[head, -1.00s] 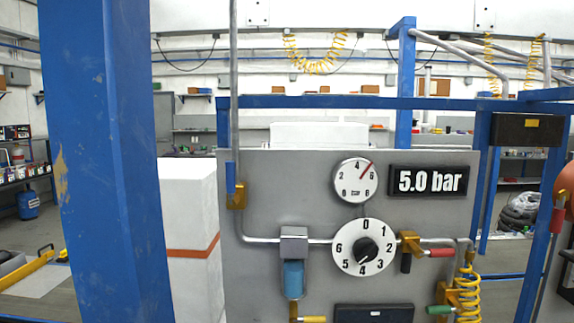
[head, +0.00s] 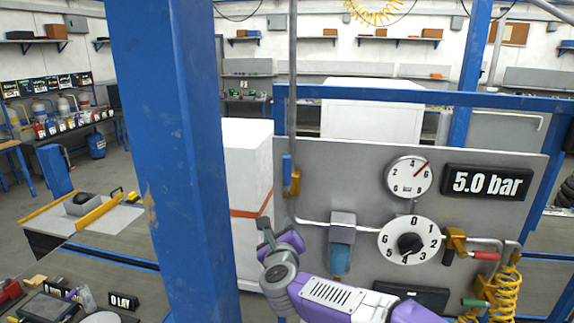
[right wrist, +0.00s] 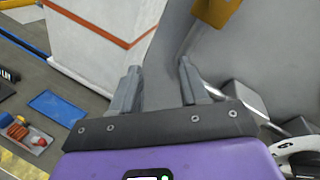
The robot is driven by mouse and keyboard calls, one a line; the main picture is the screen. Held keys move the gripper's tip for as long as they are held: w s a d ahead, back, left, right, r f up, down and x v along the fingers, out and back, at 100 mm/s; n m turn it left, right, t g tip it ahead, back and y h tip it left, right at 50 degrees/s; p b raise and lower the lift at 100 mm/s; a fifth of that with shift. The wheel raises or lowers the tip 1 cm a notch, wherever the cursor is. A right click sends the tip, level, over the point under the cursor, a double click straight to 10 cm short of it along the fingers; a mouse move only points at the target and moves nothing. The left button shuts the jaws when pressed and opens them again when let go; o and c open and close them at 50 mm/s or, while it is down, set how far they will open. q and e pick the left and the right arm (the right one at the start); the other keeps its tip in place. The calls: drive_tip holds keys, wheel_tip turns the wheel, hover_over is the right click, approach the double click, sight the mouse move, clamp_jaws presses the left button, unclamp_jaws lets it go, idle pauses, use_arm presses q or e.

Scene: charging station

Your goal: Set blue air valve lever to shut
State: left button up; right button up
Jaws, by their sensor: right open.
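The blue lever (head: 287,168) stands upright on a brass valve (head: 292,186), in line with the vertical grey pipe at the panel's left edge. My right gripper (head: 266,230) is below and slightly left of this valve in the head view, apart from it. In the right wrist view its two grey fingers (right wrist: 158,70) are spread with nothing between them. That view shows part of the brass valve (right wrist: 216,10) beyond the fingers, at the top; the blue lever is not in it. My left gripper is not in view.
The grey panel (head: 365,165) carries a gauge (head: 409,176), a 5.0 bar display (head: 487,183), a numbered dial (head: 411,241) and a blue-bowled filter (head: 340,259). A thick blue post (head: 180,170) stands left of it. A white block (head: 246,180) with an orange band is behind.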

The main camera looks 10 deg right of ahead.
sight(287, 166)
drive_tip(key=s+d+r+m+t+h+p, duration=0.15)
drive_tip(key=r+m, duration=0.25)
drive_tip(key=r, duration=0.4)
drive_tip(key=s+a+r+m+p, duration=0.1)
drive_tip(key=s+r+m, duration=0.2)
drive_tip(key=r, duration=0.5)
drive_tip(key=shift+m, duration=0.3)
drive_tip(key=w, duration=0.2)
drive_tip(key=w+d+p, duration=0.1)
drive_tip(key=w, duration=0.2)
drive_tip(key=w+d, duration=0.1)
drive_tip(key=w, duration=0.1)
drive_tip(key=shift+w+p, duration=0.2)
drive_tip(key=shift+p, duration=0.2)
drive_tip(key=shift+c, duration=0.2)
clamp_jaws()
